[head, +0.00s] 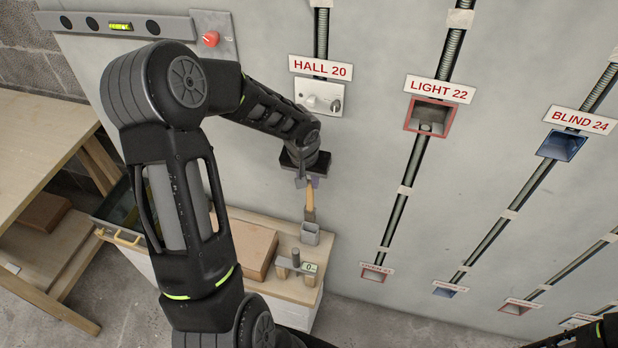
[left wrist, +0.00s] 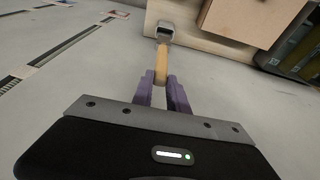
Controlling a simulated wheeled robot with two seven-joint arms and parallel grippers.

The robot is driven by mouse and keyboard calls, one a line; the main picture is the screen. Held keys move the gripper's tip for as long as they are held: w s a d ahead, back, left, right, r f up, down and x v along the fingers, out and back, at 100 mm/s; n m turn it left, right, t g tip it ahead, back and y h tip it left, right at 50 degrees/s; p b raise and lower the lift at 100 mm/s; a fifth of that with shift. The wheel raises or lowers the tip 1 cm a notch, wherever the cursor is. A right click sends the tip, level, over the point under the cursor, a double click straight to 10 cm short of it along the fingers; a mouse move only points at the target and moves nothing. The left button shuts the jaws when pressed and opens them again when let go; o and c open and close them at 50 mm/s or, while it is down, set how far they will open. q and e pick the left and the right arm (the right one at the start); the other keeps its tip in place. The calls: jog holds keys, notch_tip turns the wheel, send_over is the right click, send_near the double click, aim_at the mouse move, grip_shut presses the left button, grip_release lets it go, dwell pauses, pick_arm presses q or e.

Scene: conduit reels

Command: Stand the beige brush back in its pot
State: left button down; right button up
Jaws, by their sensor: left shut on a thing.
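The beige brush (head: 310,199) hangs roughly upright, with its beige handle up and a grey-brown end down. My left gripper (head: 307,182) is shut on the upper part of the handle. In the left wrist view the brush (left wrist: 161,62) sits between my purple fingertips (left wrist: 163,82). My right gripper is out of sight.
A brown box (head: 249,250) and a small grey stand with a numbered tag (head: 309,267) are near the pot. A dark green crate (head: 122,217) is at the left. The grey wall panel (head: 365,190) with conduits and labelled boxes rises close behind.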

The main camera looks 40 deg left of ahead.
aim_at(309, 206)
pick_arm(q)
jog(key=shift+f+b, duration=0.9)
jog(key=shift+f, duration=0.75)
jog(key=shift+b, duration=0.6)
dwell(0.6)
dwell(0.4)
jog(key=shift+f+b, duration=1.55)
jog(key=shift+b, duration=0.15)
jog(key=shift+f+b, duration=2.8)
jog(key=c, duration=1.2)
grip_release()
